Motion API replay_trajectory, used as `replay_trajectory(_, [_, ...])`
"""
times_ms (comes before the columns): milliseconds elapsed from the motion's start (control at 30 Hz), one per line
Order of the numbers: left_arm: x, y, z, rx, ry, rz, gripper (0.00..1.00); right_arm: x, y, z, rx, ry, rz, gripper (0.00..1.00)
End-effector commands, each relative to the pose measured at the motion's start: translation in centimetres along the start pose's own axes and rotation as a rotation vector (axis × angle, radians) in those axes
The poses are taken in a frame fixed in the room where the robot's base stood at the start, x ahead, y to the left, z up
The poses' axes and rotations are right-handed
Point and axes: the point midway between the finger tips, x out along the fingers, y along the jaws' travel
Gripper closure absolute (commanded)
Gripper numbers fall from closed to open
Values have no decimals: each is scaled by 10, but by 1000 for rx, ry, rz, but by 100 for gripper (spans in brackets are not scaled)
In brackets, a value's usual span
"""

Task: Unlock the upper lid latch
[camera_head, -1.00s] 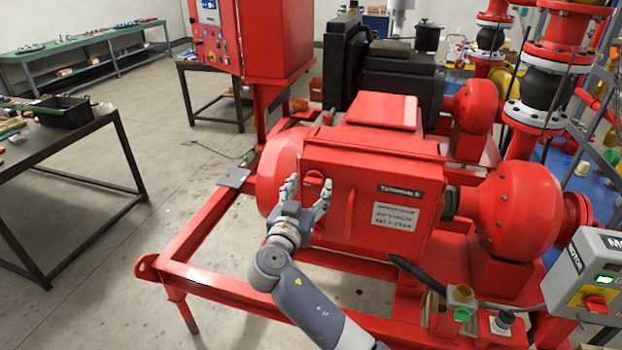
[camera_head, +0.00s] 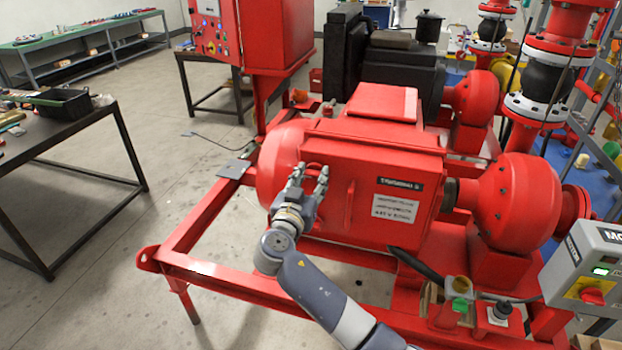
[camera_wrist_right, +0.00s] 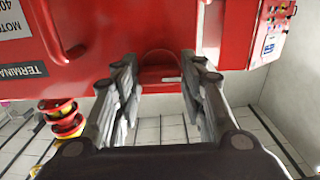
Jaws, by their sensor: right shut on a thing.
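The red terminal box (camera_head: 370,205) stands on the pump skid, with its lid side facing me. A small red latch (camera_wrist_right: 160,75) sits on the box near its edge, between my fingertips in the wrist view. In the head view the fingers mostly hide it. My right gripper (camera_head: 311,172) is at the upper left part of the box front, shut on the latch. Its two fingers (camera_wrist_right: 162,75) lie on either side of the latch. My left gripper is not in view.
A raised red handle (camera_head: 349,203) stands on the box front, right of my gripper. The red skid frame (camera_head: 235,283) runs below my arm. A grey motor control box (camera_head: 592,262) is at the right edge. A dark table (camera_head: 75,135) stands at left, with open floor between.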

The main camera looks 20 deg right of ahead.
Motion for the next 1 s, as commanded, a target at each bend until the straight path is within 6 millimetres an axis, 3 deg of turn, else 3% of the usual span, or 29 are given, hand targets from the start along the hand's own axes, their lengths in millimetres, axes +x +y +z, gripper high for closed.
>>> replay_trajectory(367, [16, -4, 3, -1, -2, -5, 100, 0, 0, 2, -185, 1, 1, 86])
replay_trajectory(1000, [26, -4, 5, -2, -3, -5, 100, 0, -1, -1, -789, 1, 1, 86])
